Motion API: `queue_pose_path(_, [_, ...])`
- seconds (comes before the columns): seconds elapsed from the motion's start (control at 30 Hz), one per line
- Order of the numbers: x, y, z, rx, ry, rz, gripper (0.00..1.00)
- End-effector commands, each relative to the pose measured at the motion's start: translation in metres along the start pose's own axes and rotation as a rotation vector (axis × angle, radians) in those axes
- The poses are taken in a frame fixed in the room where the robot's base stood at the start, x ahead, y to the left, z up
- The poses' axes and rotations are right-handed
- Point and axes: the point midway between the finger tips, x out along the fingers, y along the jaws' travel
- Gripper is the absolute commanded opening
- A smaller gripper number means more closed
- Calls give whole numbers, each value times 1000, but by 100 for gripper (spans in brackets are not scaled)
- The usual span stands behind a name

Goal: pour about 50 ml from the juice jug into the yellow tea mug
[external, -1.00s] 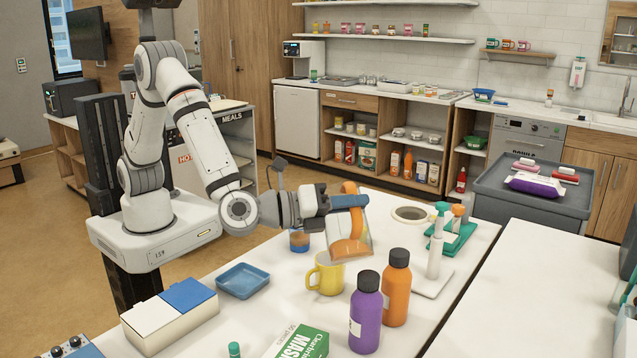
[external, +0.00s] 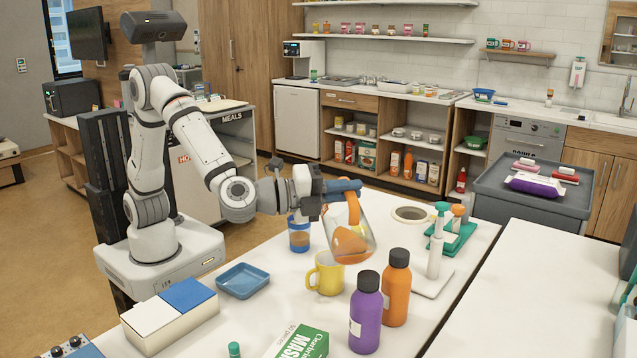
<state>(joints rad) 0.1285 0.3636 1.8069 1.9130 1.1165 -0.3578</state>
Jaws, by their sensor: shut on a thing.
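The juice jug (external: 356,243) is a clear jug with an orange handle and orange juice low inside. My gripper (external: 343,188) is shut on the jug's handle and holds the jug in the air, tilted. The yellow tea mug (external: 327,275) stands upright on the white table, below and slightly left of the jug. The jug's lower part is close to the mug's rim in the picture; I cannot tell whether they touch. No stream of juice is visible, and the inside of the mug is hidden.
A purple bottle (external: 366,312) and an orange bottle (external: 396,288) stand right of the mug. A blue tray (external: 242,280), a box (external: 170,316) and a mask box (external: 297,343) lie left and in front.

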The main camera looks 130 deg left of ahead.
Motion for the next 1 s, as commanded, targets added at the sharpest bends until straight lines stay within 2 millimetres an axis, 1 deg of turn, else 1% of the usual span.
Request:
queue_pose_path(0.1, [0,12,0,-16,-1,-1,0])
queue_pose_path(1.0, [0,75,10,-158,-1,-1,0])
